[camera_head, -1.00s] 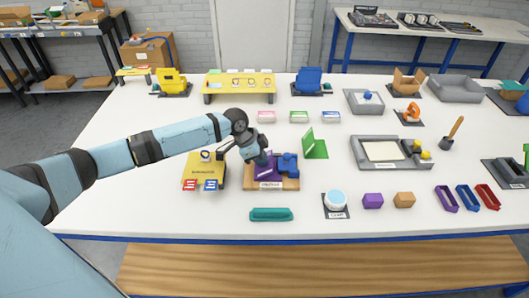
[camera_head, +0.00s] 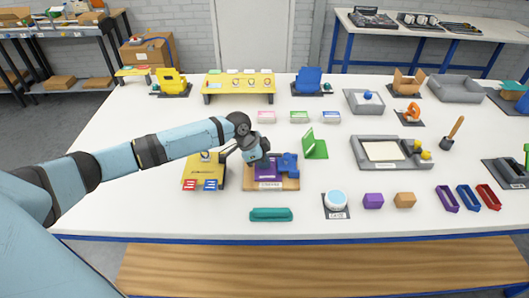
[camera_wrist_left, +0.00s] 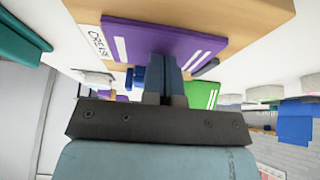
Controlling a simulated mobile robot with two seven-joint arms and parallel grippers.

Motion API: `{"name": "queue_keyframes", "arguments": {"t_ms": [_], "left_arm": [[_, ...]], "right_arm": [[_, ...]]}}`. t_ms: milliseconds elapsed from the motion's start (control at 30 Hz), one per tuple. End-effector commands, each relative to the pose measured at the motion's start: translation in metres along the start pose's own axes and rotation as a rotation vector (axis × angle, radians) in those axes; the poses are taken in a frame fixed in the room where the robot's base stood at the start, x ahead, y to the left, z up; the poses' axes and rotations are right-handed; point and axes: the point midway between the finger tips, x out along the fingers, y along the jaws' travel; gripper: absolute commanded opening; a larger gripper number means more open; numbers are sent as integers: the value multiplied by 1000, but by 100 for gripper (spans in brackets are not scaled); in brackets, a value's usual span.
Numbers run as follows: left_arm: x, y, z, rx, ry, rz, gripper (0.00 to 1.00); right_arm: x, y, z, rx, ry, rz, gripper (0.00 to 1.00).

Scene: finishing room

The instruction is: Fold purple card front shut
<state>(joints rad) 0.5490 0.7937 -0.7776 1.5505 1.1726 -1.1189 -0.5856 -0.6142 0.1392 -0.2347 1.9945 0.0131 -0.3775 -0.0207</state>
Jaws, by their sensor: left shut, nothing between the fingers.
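The purple card (camera_head: 267,174) lies on the wooden creasing board (camera_head: 290,184). Its front looks flat or nearly flat, with white stripes on top. In the left wrist view the purple card (camera_wrist_left: 150,38) shows close up beside the label. My left gripper (camera_head: 262,163) is shut and empty, right over the card. Its closed fingers (camera_wrist_left: 166,72) reach the card's edge in the left wrist view; I cannot tell whether they touch it. The fingers hide part of the card.
A blue fixture (camera_head: 288,163) stands on the board's right side. A yellow stand (camera_head: 203,172) is left of it, a green standing card (camera_head: 315,147) to the right, and a teal bar (camera_head: 271,214) in front. The table between the bar and front edge is clear.

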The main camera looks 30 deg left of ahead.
Motion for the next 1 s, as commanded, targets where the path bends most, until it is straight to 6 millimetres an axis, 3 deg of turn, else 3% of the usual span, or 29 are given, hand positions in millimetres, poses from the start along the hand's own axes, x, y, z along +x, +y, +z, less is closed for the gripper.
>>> {"name": "queue_keyframes", "arguments": {"t_ms": [367, 1000], "left_arm": [[-3, 0, -1, 0, 0, 0, 0], [-48, 0, -23, 0, 0, 0, 0]], "right_arm": [[-1, 0, -2, 0, -1, 0, 43], [-26, 5, -38, -3, 4, 14, 43]]}}
